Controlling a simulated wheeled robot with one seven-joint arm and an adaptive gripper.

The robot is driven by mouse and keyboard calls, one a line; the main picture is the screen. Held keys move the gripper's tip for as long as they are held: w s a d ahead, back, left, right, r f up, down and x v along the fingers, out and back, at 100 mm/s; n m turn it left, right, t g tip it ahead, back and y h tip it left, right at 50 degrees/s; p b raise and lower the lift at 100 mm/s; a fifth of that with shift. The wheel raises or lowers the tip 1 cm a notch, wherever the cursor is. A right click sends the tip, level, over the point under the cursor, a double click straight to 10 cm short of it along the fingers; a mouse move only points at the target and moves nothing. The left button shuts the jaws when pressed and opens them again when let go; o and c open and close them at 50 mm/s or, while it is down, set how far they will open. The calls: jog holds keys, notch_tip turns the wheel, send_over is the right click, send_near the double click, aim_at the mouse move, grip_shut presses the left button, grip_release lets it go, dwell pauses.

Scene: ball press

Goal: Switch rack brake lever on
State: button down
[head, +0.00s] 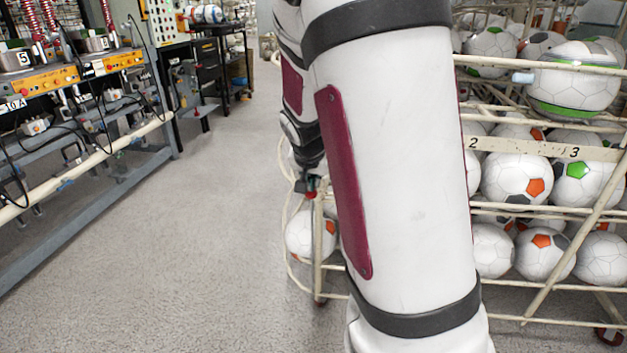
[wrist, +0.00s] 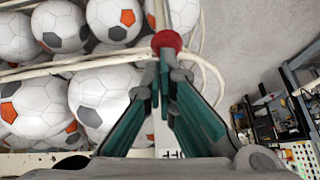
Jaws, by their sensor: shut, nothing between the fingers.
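The rack brake lever shows as a red knob (wrist: 167,41) just beyond my fingertips in the wrist view. It also shows as a small red spot by the rack's left end in the head view (head: 309,186). My gripper (wrist: 164,72) has teal finger pads that converge to shut tips, close behind the knob; I cannot tell if they touch it. A pale label (wrist: 167,153) with partly hidden letters, "FF" visible, shows between the fingers. In the head view my gripper is small and dark, partly hidden behind my arm.
The cream tubular ball rack (head: 510,147) stands at the right, with several white balls (head: 516,178) on its tiers. A workbench (head: 90,160) with yellow panels runs along the left. Bare grey floor (head: 190,250) lies between them. My arm blocks the centre of the head view.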

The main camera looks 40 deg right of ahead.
jog(key=shift+f, duration=0.25)
dwell(0.4)
jog(key=v, duration=1.2)
dwell(0.3)
